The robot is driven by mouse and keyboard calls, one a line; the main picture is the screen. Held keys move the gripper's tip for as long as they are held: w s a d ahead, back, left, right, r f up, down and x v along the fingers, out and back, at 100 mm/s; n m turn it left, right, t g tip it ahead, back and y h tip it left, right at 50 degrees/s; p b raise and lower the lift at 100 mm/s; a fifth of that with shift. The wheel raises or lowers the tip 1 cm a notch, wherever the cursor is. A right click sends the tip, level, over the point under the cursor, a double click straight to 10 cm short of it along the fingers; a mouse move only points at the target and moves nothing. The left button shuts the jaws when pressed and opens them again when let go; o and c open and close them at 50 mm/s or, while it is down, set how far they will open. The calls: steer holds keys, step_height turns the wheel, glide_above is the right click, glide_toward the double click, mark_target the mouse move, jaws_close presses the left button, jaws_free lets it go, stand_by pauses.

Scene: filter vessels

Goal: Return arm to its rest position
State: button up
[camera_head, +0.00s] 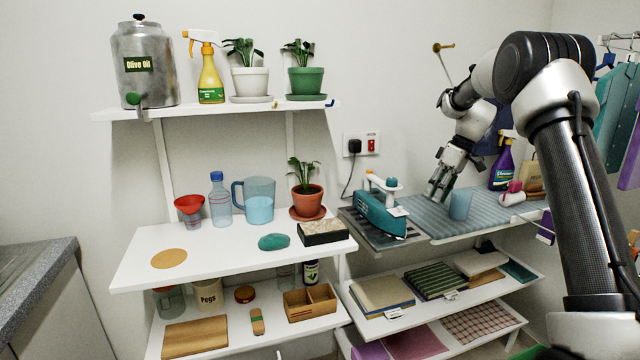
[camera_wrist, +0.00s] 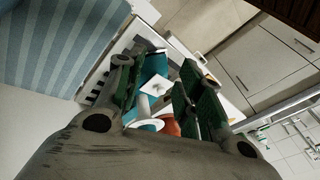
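My gripper (camera_head: 438,190) hangs at the end of my raised arm, fingers pointing down, above the blue striped ironing surface on the right. In the wrist view my gripper (camera_wrist: 158,78) shows two green-padded fingers spread apart, with nothing held between them. The teal iron (camera_head: 381,212) stands to the left of my gripper in the head view. A teal and white object, apparently the iron (camera_wrist: 154,72), shows beyond the gap between the fingers. A light blue cup (camera_head: 460,205) stands just right of the fingertips; I cannot tell the exact gap.
The striped ironing surface (camera_head: 430,222) lies under my gripper. A purple spray bottle (camera_head: 502,164) and a pink-and-white item (camera_head: 512,194) stand to its right. Left, a white shelf (camera_head: 225,262) carries a blue jug (camera_head: 259,203) and a potted plant (camera_head: 306,198). Hanging clothes (camera_head: 618,115) are at far right.

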steer(key=s+r+m+t+h, duration=0.1)
steer(key=s+r+m, duration=0.1)
steer(key=s, duration=1.2)
steer(key=s+d+r+m+t+h, duration=0.1)
steer(key=s+r+m+t+h, duration=0.1)
steer(key=s, duration=1.2)
steer(key=s+r+m+t+h, duration=0.1)
steer(key=s+r+m, duration=0.3)
steer(key=s, duration=1)
steer(key=shift+s+d+r+m+t, duration=0.2)
steer(key=shift+s+r+m+t, duration=0.1)
steer(key=shift+m, duration=0.2)
